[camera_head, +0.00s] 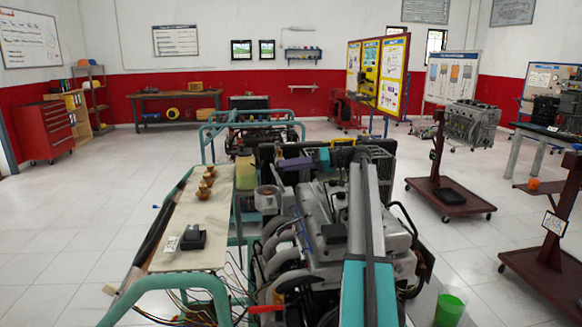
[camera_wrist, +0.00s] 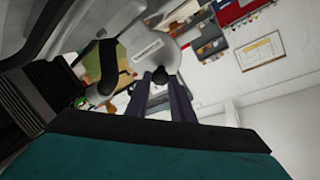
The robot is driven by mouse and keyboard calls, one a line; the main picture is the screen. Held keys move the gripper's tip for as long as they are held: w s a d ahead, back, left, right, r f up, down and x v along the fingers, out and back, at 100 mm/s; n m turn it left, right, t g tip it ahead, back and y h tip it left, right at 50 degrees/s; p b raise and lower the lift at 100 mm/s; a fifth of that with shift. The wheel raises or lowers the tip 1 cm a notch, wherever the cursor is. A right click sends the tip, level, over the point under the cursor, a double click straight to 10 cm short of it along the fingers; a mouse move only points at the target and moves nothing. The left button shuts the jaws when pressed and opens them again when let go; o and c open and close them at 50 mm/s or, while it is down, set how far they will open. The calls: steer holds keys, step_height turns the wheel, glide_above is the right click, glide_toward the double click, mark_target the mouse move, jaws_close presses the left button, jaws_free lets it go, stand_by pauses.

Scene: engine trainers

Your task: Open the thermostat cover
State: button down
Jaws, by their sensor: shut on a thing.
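My gripper (camera_wrist: 160,80) shows in the wrist view, its two purple-grey fingers coming together at the tips. They close on a small dark knob (camera_wrist: 160,75). The knob lies against a rounded grey part with a white label (camera_wrist: 148,50), which may be the thermostat cover; I cannot tell for sure. How far the cover is open cannot be made out.
A light board (camera_head: 200,225) with brass-coloured parts and a black block lies on the teal frame left of the engine. Loose wires hang at its front. A green cup (camera_head: 449,307) stands at the lower right. Another engine on a stand (camera_head: 470,126) is at the right. Floor at the left is clear.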

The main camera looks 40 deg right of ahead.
steer(key=c, duration=1.6)
jaws_free()
steer(key=shift+a, duration=0.15)
steer(key=shift+o, duration=0.2)
steer(key=shift+s, duration=0.15)
steer(key=b+v, duration=0.2)
steer(key=v, duration=1.1)
steer(key=shift+d, duration=0.3)
steer(key=shift+s+r, duration=0.1)
